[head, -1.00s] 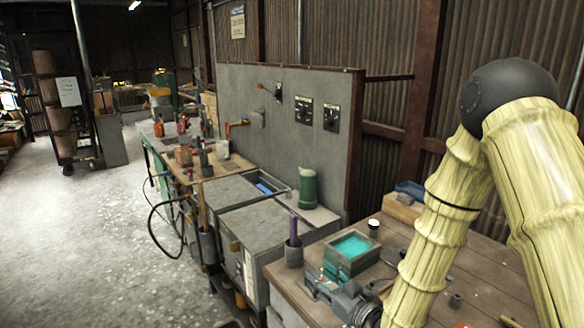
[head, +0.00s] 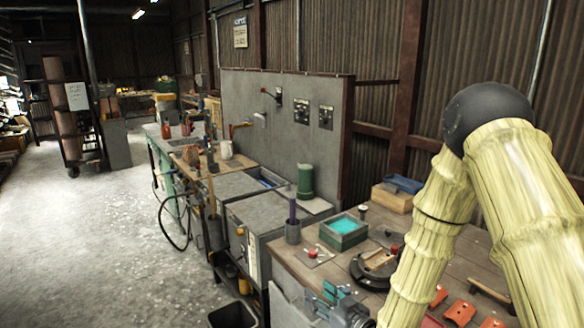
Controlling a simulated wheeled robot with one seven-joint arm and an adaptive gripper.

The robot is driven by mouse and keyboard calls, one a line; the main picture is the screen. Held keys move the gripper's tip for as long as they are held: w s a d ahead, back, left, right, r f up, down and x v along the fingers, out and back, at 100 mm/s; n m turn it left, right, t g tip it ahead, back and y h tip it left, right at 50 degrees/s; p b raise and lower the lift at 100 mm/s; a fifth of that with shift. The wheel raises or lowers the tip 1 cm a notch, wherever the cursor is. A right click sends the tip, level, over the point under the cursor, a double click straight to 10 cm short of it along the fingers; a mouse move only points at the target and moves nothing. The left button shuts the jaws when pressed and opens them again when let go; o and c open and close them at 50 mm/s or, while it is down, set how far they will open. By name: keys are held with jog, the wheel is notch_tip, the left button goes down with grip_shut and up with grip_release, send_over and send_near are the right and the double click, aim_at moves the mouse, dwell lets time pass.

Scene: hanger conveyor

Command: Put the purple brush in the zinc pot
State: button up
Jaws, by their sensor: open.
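The purple brush (head: 292,209) stands upright in a dark grey cup (head: 293,233) at the near left corner of the wooden bench. Only its upper part shows above the rim. I cannot tell whether this cup is the zinc pot. Another grey pot (head: 215,233) with a long wooden handle in it is further left, beside the grey cabinet. My gripper (head: 322,303) is low at the bottom edge, in front of the bench and below the brush.
The wooden bench (head: 440,258) holds a green box with teal contents (head: 343,232), a round dark fixture (head: 376,268) and several red pieces. A green cylinder (head: 306,181) stands behind the cup. A black bin (head: 233,315) is on the floor. The floor at left is clear.

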jog(key=s+d+f+m+g+h, duration=0.2)
jog(key=s+d+f+g+h, duration=0.15)
jog(key=s+f, duration=0.6)
jog(key=s+d+f+m+g+h, duration=0.3)
jog(key=s+f, duration=0.4)
jog(key=f, duration=0.6)
jog(key=s+d+f+g+h, duration=0.1)
jog(key=s+d+f+g, duration=0.1)
jog(key=s, duration=0.6)
jog(key=s+d+f+m+g, duration=0.1)
jog(key=s+d+f+g, duration=0.1)
jog(key=s, duration=0.7)
jog(key=s+d+f+g+h, duration=0.1)
jog(key=s+d+f+g, duration=0.2)
jog(key=s, duration=0.5)
notch_tip(320, 180, down, 2)
jog(key=shift+s+d+f+m+h+b, duration=0.2)
jog(key=shift+d+m+h+b, duration=0.15)
jog(key=shift+d, duration=0.45)
